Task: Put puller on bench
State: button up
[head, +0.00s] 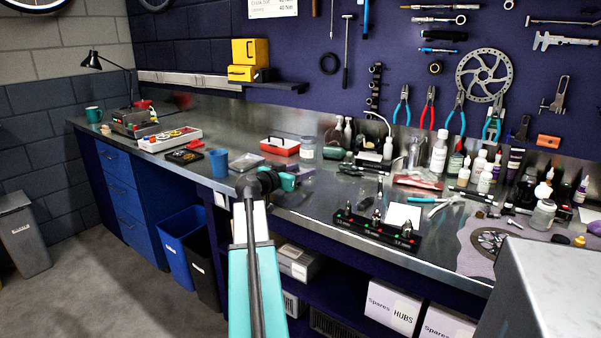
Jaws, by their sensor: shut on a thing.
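My gripper (289,181) is at the end of my teal arm, over the front part of the steel bench (325,196). It is shut, and what it holds is largely hidden by my dark wrist and the jaws. The held thing is most likely the puller, but its shape cannot be made out. I cannot tell whether it touches the bench top.
A black rack with lights (377,229) lies to the right. Bottles (439,153) crowd the back right. Bare steel shows near the front edge.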

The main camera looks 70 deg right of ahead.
jog(key=shift+f+b, duration=0.9)
jog(key=shift+f, duration=0.1)
jog(key=o, duration=1.2)
jog(key=shift+a, duration=0.1)
jog(key=v, duration=1.3)
jog(key=shift+w+a, duration=0.1)
jog(key=shift+a, duration=0.2)
